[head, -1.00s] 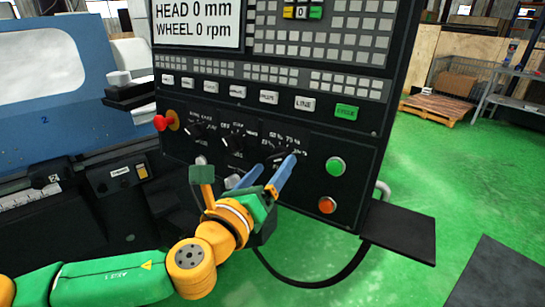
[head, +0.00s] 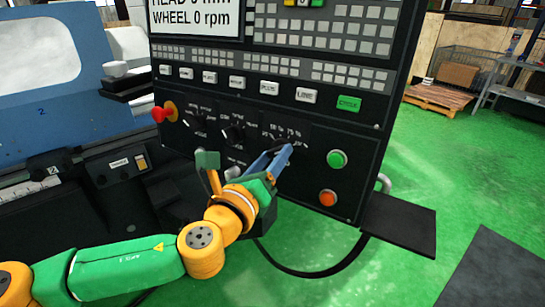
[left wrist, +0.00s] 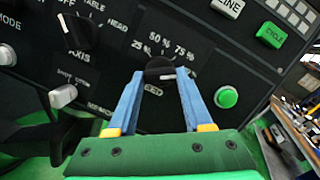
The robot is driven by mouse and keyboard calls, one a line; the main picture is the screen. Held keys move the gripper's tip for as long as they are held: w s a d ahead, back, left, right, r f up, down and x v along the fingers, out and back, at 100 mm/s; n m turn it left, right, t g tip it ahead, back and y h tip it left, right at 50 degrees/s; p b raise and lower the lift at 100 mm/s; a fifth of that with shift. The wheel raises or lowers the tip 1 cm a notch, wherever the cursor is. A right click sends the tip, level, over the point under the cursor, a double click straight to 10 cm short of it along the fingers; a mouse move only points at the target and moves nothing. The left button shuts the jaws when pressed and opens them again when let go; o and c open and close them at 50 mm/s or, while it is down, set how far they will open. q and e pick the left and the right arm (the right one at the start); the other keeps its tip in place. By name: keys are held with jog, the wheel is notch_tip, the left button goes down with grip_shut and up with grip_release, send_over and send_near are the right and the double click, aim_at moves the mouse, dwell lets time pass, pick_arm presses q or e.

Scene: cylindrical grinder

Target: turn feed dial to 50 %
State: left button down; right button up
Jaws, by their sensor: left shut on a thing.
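The feed dial (left wrist: 160,68) is a black knob on the dark control panel, with 25 %, 50 % and 75 % printed around its upper side in the left wrist view. My left gripper (left wrist: 160,76) has its two blue fingers shut on the dial, one on each side. A light mark shows on the knob, but its exact setting is hard to read. In the head view my left gripper (head: 280,150) reaches up to the dial from below, and its fingers hide most of the knob. My right gripper is not in view.
Two other black dials (head: 233,132) sit left of the feed dial. A green button (head: 337,159) and an orange button (head: 328,198) are to its right. A red knob (head: 164,112) is at the panel's left edge. A black shelf (head: 398,223) juts out lower right.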

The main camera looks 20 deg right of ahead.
pick_arm(q)
jog(key=n, duration=0.2)
jog(key=n+y+p, duration=0.1)
jog(key=n, duration=0.2)
jog(key=shift+d+r, duration=0.1)
jog(key=shift+r, duration=0.1)
jog(key=n+p, duration=0.1)
jog(key=n, duration=0.3)
jog(key=shift+s+r+y+p, duration=0.1)
jog(key=shift+r+y+p, duration=0.05)
jog(key=shift+y+p, duration=0.25)
jog(key=n+y+p, duration=0.1)
jog(key=n+p, duration=0.1)
jog(key=n, duration=0.2)
jog(key=shift+r+g, duration=0.15)
jog(key=shift+g, duration=0.15)
jog(key=shift+n+p, duration=1.05)
jog(key=shift+n, duration=0.25)
jog(key=shift+n+g, duration=0.3)
jog(key=shift+c, duration=1.6)
grip_release()
jog(key=shift+d, duration=0.1)
